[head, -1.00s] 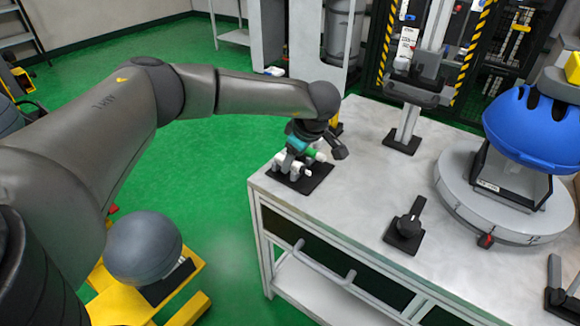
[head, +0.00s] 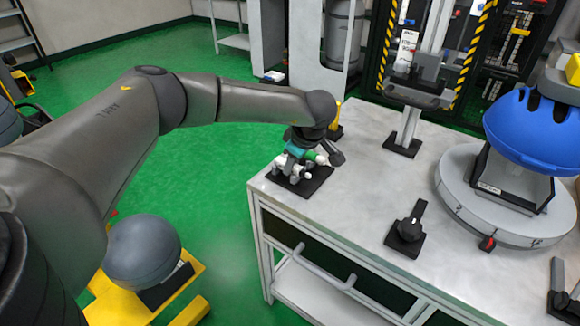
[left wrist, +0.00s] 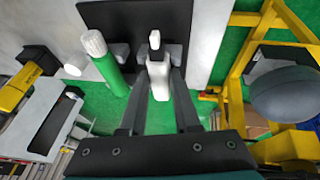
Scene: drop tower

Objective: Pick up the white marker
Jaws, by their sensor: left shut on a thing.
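The white marker (left wrist: 159,80) shows in the left wrist view between the two fingers of my left gripper (left wrist: 159,72), which is shut on it. It sits at a small black holder (left wrist: 130,18) on the table corner; I cannot tell whether it is clear of the holder. A green marker with a white cap (left wrist: 106,62) stands just left of it, apart from the fingers. In the head view my left gripper (head: 298,160) is low over the holder (head: 313,186), and it partly hides the markers. My right gripper is not in view.
The grey table (head: 345,200) has free room right of the holder. A black knob on a base (head: 407,231) stands near the front edge. A blue helmet-like shell (head: 535,125) rests over a round grey platform (head: 460,205). A post stand (head: 408,125) stands at the back.

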